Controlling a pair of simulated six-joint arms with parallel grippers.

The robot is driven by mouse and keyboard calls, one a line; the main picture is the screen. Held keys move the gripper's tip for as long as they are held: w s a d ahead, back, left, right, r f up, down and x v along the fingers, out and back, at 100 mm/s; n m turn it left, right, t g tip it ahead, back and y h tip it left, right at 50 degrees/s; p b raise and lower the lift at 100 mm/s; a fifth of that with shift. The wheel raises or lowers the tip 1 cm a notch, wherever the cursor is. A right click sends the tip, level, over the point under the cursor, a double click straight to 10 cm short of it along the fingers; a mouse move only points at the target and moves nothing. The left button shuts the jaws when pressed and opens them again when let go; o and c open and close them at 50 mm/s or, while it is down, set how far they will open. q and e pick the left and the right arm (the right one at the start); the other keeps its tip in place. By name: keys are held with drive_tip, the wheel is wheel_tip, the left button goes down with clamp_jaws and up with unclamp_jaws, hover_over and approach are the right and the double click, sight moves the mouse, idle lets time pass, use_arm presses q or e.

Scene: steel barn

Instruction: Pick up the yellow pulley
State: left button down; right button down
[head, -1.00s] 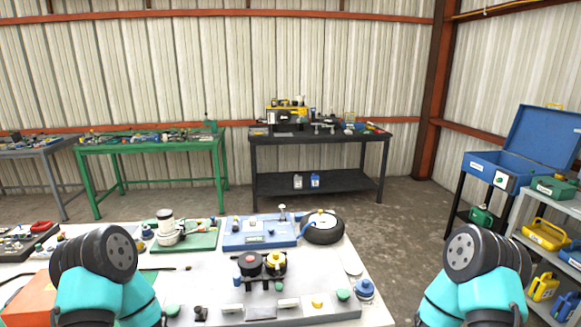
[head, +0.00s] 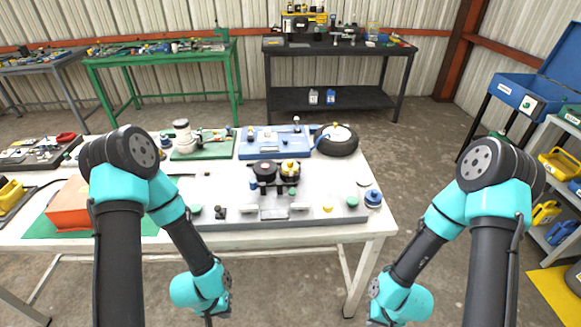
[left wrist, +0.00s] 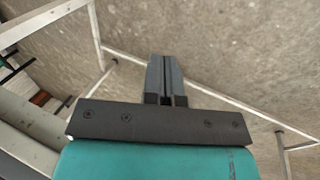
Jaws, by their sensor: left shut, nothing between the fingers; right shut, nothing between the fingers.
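A yellow pulley (head: 290,167) sits on a dark mount on the grey fixture plate (head: 345,212), on the white table's near part. A dark round piece (head: 264,171) with a red centre stands beside it, to its left. My left gripper (left wrist: 165,62) shows in the left wrist view, shut and empty, pointing over the concrete floor. In the head view my left arm hangs down in front of the table, with its fingers cut off by the bottom edge. My right arm hangs right of the table, and its gripper fingers are out of the frame.
Behind the fixture are a green board (head: 197,151), a blue board (head: 262,153) and a black wheel (head: 337,148). An orange box (head: 70,205) lies at the left. A blue-capped round part (head: 373,197) is at the plate's right end.

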use_arm(q)
drive_tip(key=c, duration=0.8)
unclamp_jaws()
